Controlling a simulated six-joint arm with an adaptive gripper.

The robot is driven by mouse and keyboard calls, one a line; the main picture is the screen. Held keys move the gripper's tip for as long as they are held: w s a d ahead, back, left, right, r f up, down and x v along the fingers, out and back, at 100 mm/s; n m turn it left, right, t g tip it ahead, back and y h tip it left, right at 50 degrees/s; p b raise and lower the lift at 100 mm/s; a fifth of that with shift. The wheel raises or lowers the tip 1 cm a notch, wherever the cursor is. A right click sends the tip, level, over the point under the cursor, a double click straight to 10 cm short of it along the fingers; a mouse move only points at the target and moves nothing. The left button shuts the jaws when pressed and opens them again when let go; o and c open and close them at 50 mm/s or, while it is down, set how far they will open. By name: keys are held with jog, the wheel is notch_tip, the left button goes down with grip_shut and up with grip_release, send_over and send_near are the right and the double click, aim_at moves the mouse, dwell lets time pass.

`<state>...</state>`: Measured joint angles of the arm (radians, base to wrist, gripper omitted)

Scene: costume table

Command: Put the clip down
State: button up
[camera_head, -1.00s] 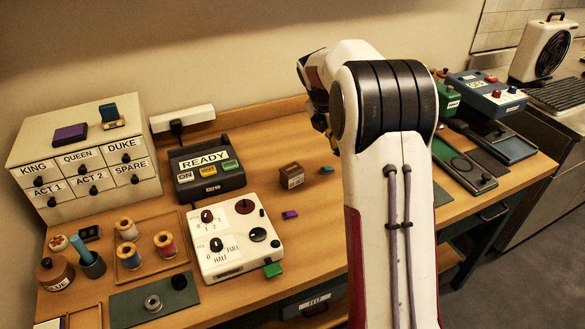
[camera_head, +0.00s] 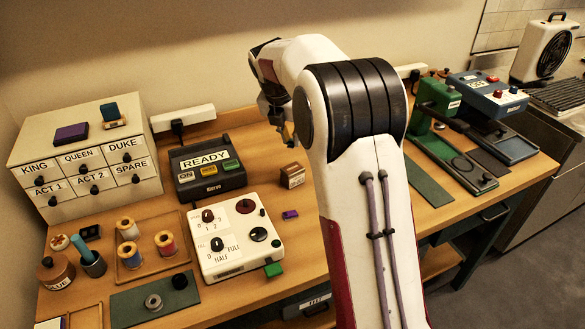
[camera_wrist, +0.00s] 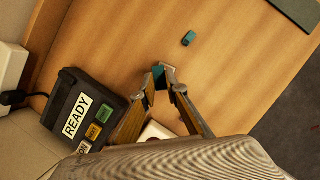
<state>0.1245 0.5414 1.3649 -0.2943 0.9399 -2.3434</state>
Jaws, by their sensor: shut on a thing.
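In the wrist view, my gripper (camera_wrist: 166,72) is shut on a small teal clip (camera_wrist: 157,74), which shows between the fingertips over bare wood. I cannot tell whether the clip touches the table. In the head view, my gripper (camera_head: 284,136) hangs behind and left of my arm, right of the READY box; the held clip is not clear there. A second small teal piece (camera_wrist: 188,38) lies on the table beyond the fingertips in the wrist view. My arm hides it in the head view.
The READY box (camera_head: 209,178) stands left of my gripper, and a brown block (camera_head: 292,176) stands below it in the picture. A purple piece (camera_head: 290,214) and the white dial box (camera_head: 240,262) are nearer the front. Bare wood (camera_wrist: 232,72) surrounds the fingertips.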

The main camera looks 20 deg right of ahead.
aim_at(290, 144)
jog(key=shift+f, duration=0.1)
jog(key=shift+f, duration=1.9)
jog(key=shift+f, duration=2)
jog(key=shift+f, duration=0.15)
jog(key=o, duration=0.7)
